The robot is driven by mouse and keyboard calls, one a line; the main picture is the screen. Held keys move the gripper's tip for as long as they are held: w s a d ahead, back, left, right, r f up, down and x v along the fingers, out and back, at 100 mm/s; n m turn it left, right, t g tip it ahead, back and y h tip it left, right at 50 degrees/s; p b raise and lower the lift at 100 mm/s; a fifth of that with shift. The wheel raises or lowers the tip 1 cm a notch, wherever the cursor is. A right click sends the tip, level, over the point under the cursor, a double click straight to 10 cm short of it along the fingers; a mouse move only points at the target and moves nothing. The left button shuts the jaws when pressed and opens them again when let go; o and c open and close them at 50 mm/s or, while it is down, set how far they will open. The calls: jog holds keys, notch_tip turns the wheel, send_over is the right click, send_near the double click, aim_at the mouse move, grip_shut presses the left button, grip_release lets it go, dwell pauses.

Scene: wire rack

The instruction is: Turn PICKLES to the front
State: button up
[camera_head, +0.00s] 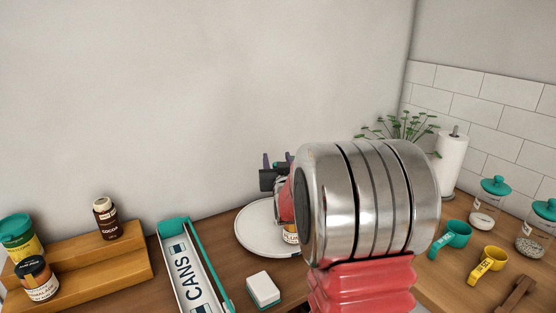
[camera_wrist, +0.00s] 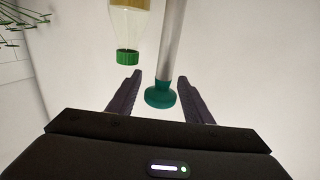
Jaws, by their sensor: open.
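A white turntable (camera_head: 247,232) stands on the counter, its right part hidden behind my arm. A jar with a pale label (camera_head: 291,236) shows partly at its right; the label cannot be read. No PICKLES label is readable in either view. In the wrist view, a grey post with a teal knob (camera_wrist: 160,96) lies between the open fingers of my gripper (camera_wrist: 160,78), with gaps at both sides. A clear bottle with a green cap (camera_wrist: 128,57) is to the left of the post. My gripper (camera_head: 277,162) is mostly hidden by my arm in the head view.
A wooden step shelf (camera_head: 75,275) with jars stands left. Teal (camera_head: 455,235) and yellow (camera_head: 490,262) cups, lidded jars, a paper roll (camera_head: 452,160) and a plant are right.

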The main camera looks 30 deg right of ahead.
jog(key=shift+w+d, duration=0.1)
jog(key=shift+w, duration=0.15)
jog(key=shift+c, duration=0.3)
jog(key=shift+d, duration=0.1)
grip_shut()
dwell(0.4)
